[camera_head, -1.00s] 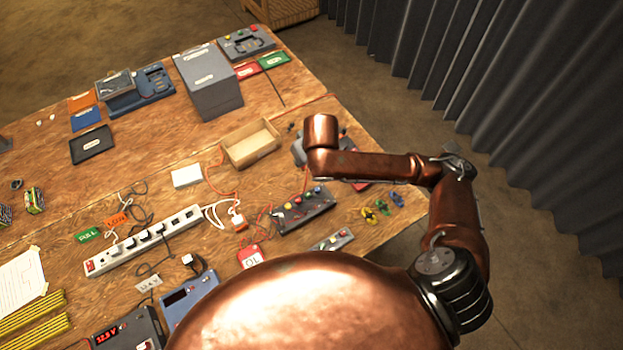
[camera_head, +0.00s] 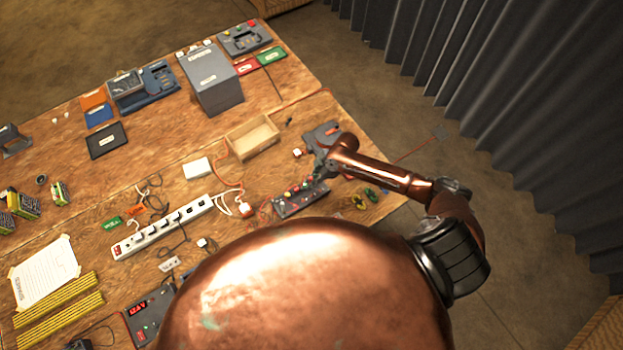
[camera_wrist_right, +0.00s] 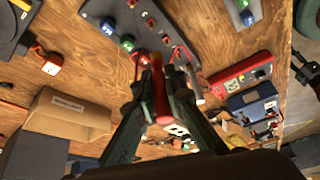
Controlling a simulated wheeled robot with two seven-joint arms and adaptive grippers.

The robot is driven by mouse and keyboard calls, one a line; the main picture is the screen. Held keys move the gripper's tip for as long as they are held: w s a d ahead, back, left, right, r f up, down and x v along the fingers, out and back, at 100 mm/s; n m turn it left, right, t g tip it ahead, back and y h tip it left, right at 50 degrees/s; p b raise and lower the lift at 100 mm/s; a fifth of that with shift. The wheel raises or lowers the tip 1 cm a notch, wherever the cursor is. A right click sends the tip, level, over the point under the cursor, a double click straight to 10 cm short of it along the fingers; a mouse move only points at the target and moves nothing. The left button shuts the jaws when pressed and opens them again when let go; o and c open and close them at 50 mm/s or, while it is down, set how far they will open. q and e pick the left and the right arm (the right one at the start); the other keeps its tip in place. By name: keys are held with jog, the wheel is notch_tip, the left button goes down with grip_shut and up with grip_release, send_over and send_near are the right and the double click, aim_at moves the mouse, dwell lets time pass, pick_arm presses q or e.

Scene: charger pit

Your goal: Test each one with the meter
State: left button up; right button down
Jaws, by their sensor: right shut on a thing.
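My right gripper (camera_head: 322,168) is over the right part of the table, near the far end of a dark block with coloured terminals (camera_head: 300,200). In the right wrist view the gripper (camera_wrist_right: 160,92) is shut on a red stick-like piece (camera_wrist_right: 158,85), which points towards the same dark block (camera_wrist_right: 128,32) with its blue, green and red terminals. Whether its tip touches a terminal, I cannot tell. A red device with a pale panel (camera_wrist_right: 240,74) lies to the right in the wrist view; I cannot tell if it is the meter. My left gripper is out of view.
A white power strip (camera_head: 165,226) with plugs and cables lies left of the dark block. My copper body hides the near table.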

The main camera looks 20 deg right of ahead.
jog(key=shift+f+b, duration=0.75)
jog(key=shift+f, duration=0.1)
notch_tip(320, 180, down, 3)
jog(key=b, duration=0.3)
jog(key=shift+f, duration=0.65)
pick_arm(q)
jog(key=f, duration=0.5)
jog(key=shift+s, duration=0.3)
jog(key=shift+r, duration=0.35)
pick_arm(e)
jog(key=shift+d, duration=0.1)
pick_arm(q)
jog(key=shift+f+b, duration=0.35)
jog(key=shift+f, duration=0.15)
pick_arm(e)
jog(key=shift+f, duration=0.9)
dwell(0.5)
jog(key=c, duration=1.9)
grip_release()
jog(key=shift+o, duration=0.4)
